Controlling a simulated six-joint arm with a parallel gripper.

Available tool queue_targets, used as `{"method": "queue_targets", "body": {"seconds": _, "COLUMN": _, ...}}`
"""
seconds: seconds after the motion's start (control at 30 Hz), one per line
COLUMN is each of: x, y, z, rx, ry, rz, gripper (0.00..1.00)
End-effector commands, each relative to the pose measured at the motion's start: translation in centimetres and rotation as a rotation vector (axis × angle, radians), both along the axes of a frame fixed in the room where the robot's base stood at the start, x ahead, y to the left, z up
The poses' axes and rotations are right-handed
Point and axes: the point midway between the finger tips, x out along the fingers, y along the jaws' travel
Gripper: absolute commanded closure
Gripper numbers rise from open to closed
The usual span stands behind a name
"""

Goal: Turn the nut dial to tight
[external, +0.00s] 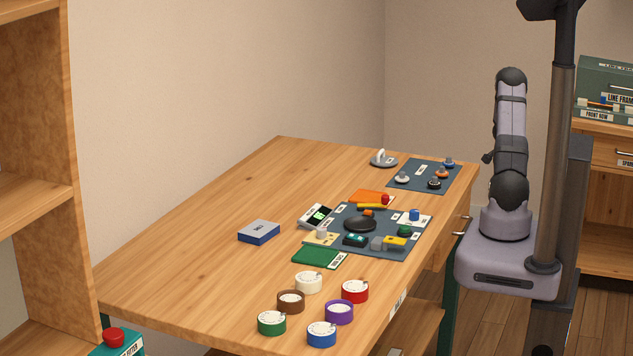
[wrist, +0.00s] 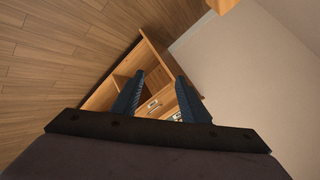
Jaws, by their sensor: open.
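Several round dials stand in a cluster at the table's front end in the external view: white (external: 308,282), brown (external: 291,301), red (external: 355,291), green (external: 272,322), purple (external: 339,312) and blue (external: 321,334). Their face markings are too small to read, so I cannot tell which is the nut dial or where any is set. My gripper (wrist: 159,84) is open and empty in the wrist view, its two dark fingers apart. My arm is raised beside the table's right edge, away from the dials. No dial shows in the wrist view.
A dark mat (external: 340,245) with several small items lies mid-table, and another mat (external: 415,186) with knobs lies at the far end. A blue-grey box (external: 259,232) sits to the left. The left table surface is clear. A shelf (external: 35,200) stands at far left.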

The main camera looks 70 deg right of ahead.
Motion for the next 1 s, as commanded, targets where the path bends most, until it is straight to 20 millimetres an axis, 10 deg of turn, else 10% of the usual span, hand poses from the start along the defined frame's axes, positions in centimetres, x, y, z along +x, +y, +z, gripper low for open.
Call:
{"method": "queue_targets", "body": {"seconds": 0.03, "x": -0.1, "y": -1.2, "z": 4.2, "rx": -0.056, "ry": -0.035, "rz": -0.059, "gripper": 0.60}}
{"method": "queue_targets", "body": {"seconds": 0.3, "x": -0.8, "y": -4.8, "z": 15.5, "rx": -0.269, "ry": -0.210, "rz": -0.290, "gripper": 0.60}}
{"method": "queue_targets", "body": {"seconds": 0.43, "x": 2.6, "y": -5.0, "z": 18.6, "rx": -0.285, "ry": -0.275, "rz": -0.261, "gripper": 0.60}}
{"method": "queue_targets", "body": {"seconds": 0.57, "x": 9.9, "y": -3.0, "z": 17.0, "rx": -0.173, "ry": -0.282, "rz": -0.065, "gripper": 0.60}}
{"method": "queue_targets", "body": {"seconds": 0.77, "x": 21.6, "y": 5.0, "z": 13.3, "rx": 0.083, "ry": -0.233, "rz": 0.317, "gripper": 0.60}}
{"method": "queue_targets", "body": {"seconds": 1.0, "x": 30.1, "y": 24.8, "z": 8.5, "rx": 0.561, "ry": -0.026, "rz": 0.877, "gripper": 0.60}}
